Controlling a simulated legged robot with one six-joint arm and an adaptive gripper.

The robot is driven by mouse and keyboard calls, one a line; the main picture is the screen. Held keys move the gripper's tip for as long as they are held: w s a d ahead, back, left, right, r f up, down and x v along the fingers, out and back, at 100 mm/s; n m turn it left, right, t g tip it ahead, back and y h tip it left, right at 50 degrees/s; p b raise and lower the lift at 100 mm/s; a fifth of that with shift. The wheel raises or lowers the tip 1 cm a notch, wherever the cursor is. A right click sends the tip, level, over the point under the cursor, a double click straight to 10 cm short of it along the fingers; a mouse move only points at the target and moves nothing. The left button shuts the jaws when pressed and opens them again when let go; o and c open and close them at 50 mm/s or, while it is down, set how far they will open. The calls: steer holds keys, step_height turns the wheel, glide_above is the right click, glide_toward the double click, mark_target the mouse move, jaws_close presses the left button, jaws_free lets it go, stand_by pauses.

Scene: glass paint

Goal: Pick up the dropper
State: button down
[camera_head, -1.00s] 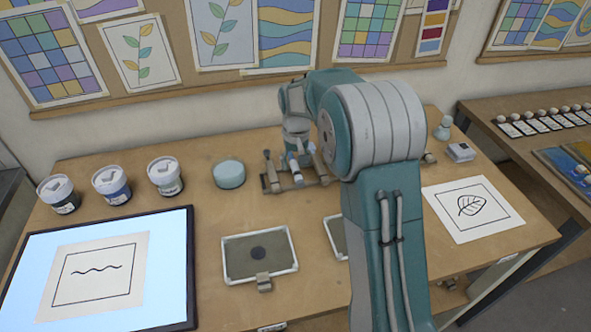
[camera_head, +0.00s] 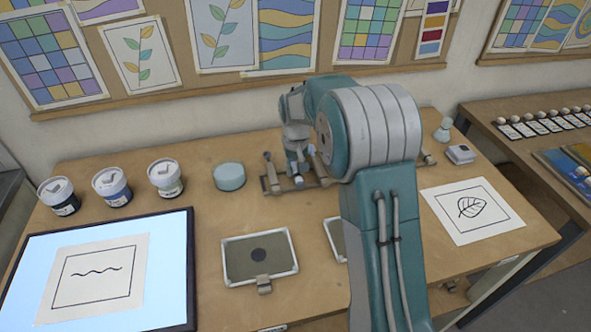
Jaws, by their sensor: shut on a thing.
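My gripper (camera_head: 297,167) points down over the wooden rack (camera_head: 272,187) at the back middle of the table. It is shut on the dropper (camera_head: 298,182), of which only a small pale part shows below the fingers. My arm hides the right part of the rack and much of the fingers. I cannot tell whether the dropper still touches the rack.
A round pale-blue pot (camera_head: 229,177) stands left of the rack. Several lidded paint jars (camera_head: 112,186) stand further left, behind a lit panel (camera_head: 185,290). A grey tray (camera_head: 238,262) lies in front; a leaf drawing (camera_head: 490,220) lies right.

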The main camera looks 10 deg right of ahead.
mark_target(295, 169)
step_height(295, 169, up, 3)
steer(key=shift+r, duration=0.1)
steer(key=s+a+r, duration=0.8)
steer(key=s+r, duration=0.1)
steer(key=s, duration=0.2)
steer(key=shift+s+a+r, duration=0.15)
steer(key=shift+a+r, duration=0.05)
steer(key=shift+r, duration=0.15)
